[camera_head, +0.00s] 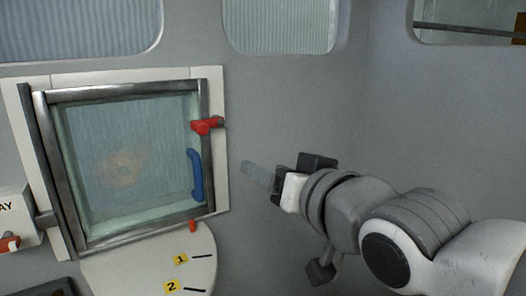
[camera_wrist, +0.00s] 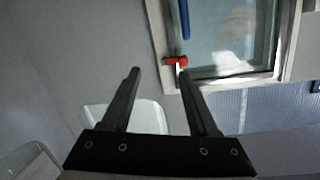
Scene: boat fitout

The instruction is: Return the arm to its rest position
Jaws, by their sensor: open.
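My arm reaches in from the lower right in the head view, and my gripper (camera_head: 257,173) points left toward the framed window hatch. In the wrist view the two fingers of my gripper (camera_wrist: 158,78) stand apart with nothing between them. The hatch (camera_head: 125,160) has a metal frame and a glass pane, and it looks shut. A blue handle (camera_head: 195,175) is on its right side, a short distance left of my fingertips. A red latch (camera_head: 206,125) sits on the right frame above the handle; a red latch also shows in the wrist view (camera_wrist: 176,61).
A rounded white shelf (camera_head: 150,268) with yellow labels 1 and 2 is below the hatch. A small red piece (camera_head: 192,225) is at the frame's bottom edge. A white box (camera_head: 10,215) is at the far left. Bare grey wall lies around my gripper.

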